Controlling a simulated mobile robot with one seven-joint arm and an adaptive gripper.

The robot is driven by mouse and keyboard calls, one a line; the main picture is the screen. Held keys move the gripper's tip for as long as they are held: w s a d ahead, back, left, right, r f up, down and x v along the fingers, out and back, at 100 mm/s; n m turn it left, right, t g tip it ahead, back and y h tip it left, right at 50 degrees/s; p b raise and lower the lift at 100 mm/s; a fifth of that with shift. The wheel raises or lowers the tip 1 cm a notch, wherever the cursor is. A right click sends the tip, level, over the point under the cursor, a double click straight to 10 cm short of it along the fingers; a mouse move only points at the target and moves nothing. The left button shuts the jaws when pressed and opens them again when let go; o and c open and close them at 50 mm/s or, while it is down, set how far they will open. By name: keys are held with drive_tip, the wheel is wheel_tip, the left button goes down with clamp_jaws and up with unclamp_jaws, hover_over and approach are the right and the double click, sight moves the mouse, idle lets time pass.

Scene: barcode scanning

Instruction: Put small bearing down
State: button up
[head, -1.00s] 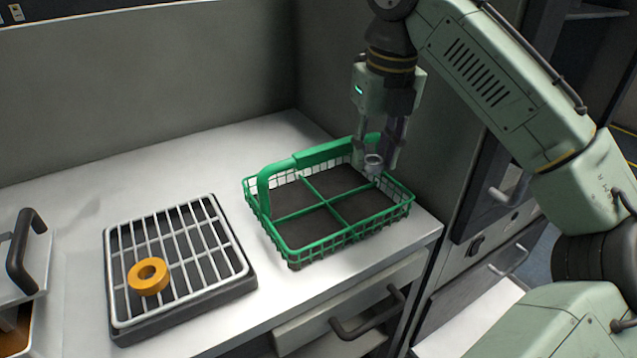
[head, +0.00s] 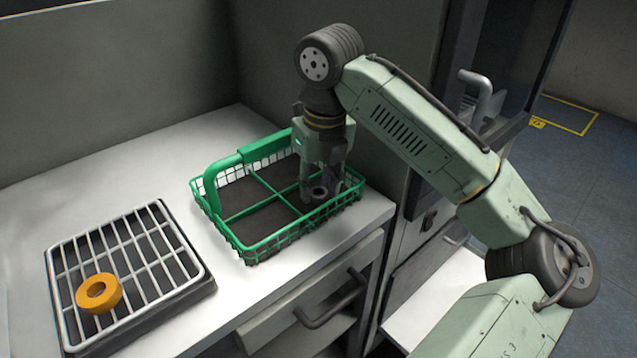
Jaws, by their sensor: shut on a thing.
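The small bearing (head: 319,192) is a small grey metal ring. My gripper (head: 323,188) is shut on it and points down at the right side of the green wire basket (head: 233,244). The bearing is low over or inside the rightmost compartment, near the basket's right rim. I cannot tell whether it touches the dark basket floor. The fingers and the dim light partly hide the contact.
An orange ring (head: 99,293) lies on a wire rack (head: 166,226) at the left. The basket's raised green handle (head: 212,188) and its dividers stand near my gripper.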

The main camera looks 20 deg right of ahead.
sight(323, 197)
drive_tip(key=shift+f, duration=0.15)
drive_tip(key=o, duration=1.2)
drive_tip(key=shift+c, duration=0.2)
wheel_tip(323, 197, up, 12)
drive_tip(key=s, duration=0.1)
drive_tip(key=shift+s, duration=0.2)
drive_tip(key=shift+d, duration=0.1)
